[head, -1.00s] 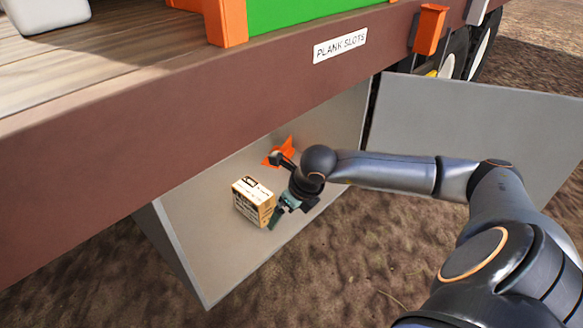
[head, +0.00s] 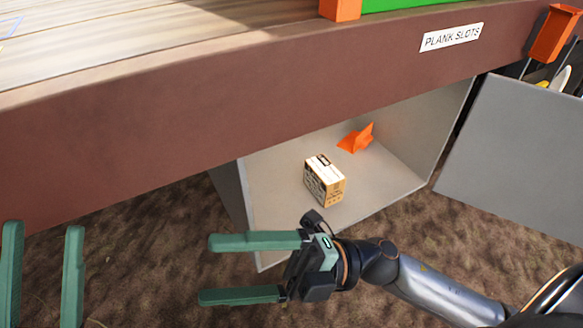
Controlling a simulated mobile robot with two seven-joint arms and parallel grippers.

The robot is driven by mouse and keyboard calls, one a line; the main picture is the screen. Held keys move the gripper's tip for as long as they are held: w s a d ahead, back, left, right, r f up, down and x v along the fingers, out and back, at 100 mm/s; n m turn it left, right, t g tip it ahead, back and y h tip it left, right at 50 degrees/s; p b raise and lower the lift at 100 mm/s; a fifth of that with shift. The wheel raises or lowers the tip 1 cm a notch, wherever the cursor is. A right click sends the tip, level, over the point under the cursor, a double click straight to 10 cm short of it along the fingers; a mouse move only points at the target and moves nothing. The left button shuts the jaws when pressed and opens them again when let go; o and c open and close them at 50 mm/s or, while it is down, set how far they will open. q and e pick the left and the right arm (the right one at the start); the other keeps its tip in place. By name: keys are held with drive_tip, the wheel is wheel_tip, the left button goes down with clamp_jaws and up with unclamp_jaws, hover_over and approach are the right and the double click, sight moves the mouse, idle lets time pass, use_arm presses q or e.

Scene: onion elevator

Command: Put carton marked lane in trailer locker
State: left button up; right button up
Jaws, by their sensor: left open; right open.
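The carton (head: 322,182), tan with a white top and dark print, sits upright on the floor of the grey trailer locker (head: 285,208) under the trailer bed. Its lettering is too small to read. My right gripper (head: 205,270) is open and empty, in front of the locker and apart from the carton, its green fingers pointing left. My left gripper (head: 42,275) shows only as two green fingers at the lower left, spread open with nothing between them.
An orange object (head: 357,139) lies deeper in the locker behind the carton. The locker's grey door (head: 515,150) hangs open at the right. The brown trailer edge (head: 230,125) overhangs the locker, with a "PLANK SLOTS" label (head: 452,37). Bare soil lies below.

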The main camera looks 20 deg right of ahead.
drive_tip(key=w+d+r+m+t+h, duration=0.2)
drive_tip(key=d+r+m+t+h, duration=0.1)
drive_tip(key=m+t, duration=0.6)
drive_tip(key=w+d+r+m+t+h, duration=0.1)
drive_tip(key=d+r+m+t+h, duration=0.2)
drive_tip(key=m+t, duration=0.6)
drive_tip(key=d+r+m, duration=0.1)
drive_tip(key=d+r, duration=0.1)
drive_tip(key=d, duration=0.1)
drive_tip(key=shift+w+d+r+m+h, duration=0.15)
drive_tip(key=shift+w+m+h, duration=0.15)
drive_tip(key=shift+w, duration=0.05)
